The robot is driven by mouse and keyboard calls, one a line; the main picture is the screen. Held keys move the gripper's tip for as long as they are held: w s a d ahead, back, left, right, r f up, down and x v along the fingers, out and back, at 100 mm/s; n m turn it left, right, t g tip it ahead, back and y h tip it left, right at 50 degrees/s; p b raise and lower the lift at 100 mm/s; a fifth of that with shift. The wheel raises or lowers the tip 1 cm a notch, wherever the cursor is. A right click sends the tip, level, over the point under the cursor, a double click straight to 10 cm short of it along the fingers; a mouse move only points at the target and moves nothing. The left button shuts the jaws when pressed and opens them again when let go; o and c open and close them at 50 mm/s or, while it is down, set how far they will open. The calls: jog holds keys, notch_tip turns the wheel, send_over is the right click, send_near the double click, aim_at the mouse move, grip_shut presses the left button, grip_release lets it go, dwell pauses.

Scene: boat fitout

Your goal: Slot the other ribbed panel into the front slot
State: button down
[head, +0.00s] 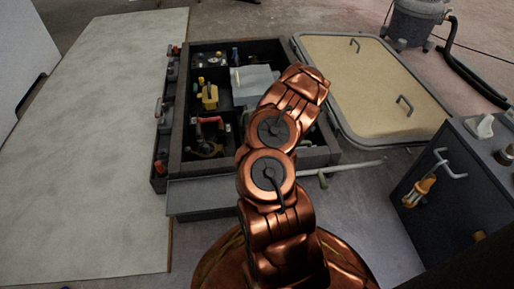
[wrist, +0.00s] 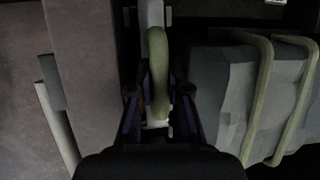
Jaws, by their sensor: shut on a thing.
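My gripper (wrist: 158,108) is shut on an upright olive loop handle (wrist: 157,60) in the wrist view. A pale, narrow edge (wrist: 152,14) shows at the far end of the handle, and a small pale piece shows between the fingertips. This looks like the ribbed panel seen nearly edge-on; its ribs and lower part are hidden. In the head view my arm covers the gripper and whatever it holds, over the right part of the dark compartment box (head: 176,140). I cannot make out the front slot or whether the panel is in it.
A grey faceted block (wrist: 218,85) with olive loops lies close right of my gripper; a pale grey block (head: 252,82) shows in the box. A yellow tool (head: 209,96) sits at left. A cream hatch panel (head: 370,80) lies right. A dark cabinet (head: 450,200) stands front right.

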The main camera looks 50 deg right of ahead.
jog(key=shift+f, duration=0.15)
jog(key=c, duration=1)
grip_release()
jog(key=shift+c, duration=0.2)
jog(key=v, duration=1.2)
